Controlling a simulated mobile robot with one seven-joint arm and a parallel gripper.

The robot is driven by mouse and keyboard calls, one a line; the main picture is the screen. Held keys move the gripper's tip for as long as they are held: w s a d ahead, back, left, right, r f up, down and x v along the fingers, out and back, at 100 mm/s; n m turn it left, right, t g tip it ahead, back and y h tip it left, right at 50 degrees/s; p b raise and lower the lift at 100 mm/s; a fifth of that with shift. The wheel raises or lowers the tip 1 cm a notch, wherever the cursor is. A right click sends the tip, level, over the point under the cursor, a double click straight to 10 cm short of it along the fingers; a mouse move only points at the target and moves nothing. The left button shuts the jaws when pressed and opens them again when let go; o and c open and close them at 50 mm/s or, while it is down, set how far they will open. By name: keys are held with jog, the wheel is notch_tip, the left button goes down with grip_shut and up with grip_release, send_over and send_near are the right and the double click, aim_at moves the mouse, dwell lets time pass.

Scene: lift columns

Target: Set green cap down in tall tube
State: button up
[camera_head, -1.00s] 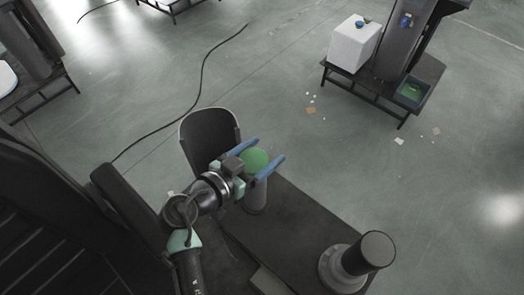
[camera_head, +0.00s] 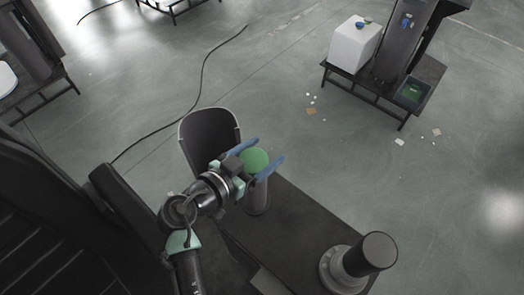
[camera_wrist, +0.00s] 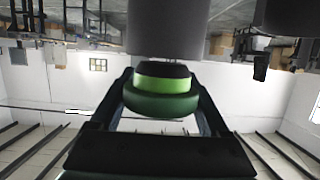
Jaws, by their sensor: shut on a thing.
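The green cap (camera_head: 256,161) is round and sits between the two blue fingers of my gripper (camera_head: 262,163). In the wrist view the green cap (camera_wrist: 160,98) shows a bright green band and a darker green rim, with my gripper's fingers (camera_wrist: 162,95) on either side. A grey cylinder (camera_head: 257,198), which looks like the tall tube, stands upright directly below the cap in the head view. In the wrist view a dark grey cylinder (camera_wrist: 164,28) meets the cap's dark end. I cannot tell whether the cap is seated in it or only touching.
An open, curved dark holder (camera_head: 208,133) stands just left of my gripper. A short dark cylinder on a round base (camera_head: 369,254) stands at the right end of the dark bench (camera_head: 305,222). A white box (camera_head: 354,46) is on a separate stand farther back.

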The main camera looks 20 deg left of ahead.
jog(key=shift+f+b, duration=0.6)
jog(key=shift+b, duration=0.55)
dwell(1.1)
dwell(0.3)
jog(key=o, duration=1.6)
jog(key=shift+c, duration=0.2)
jog(key=shift+r, duration=0.15)
jog(key=shift+r+p, duration=2.05)
jog(key=shift+r, duration=1.35)
jog(key=shift+w, duration=0.1)
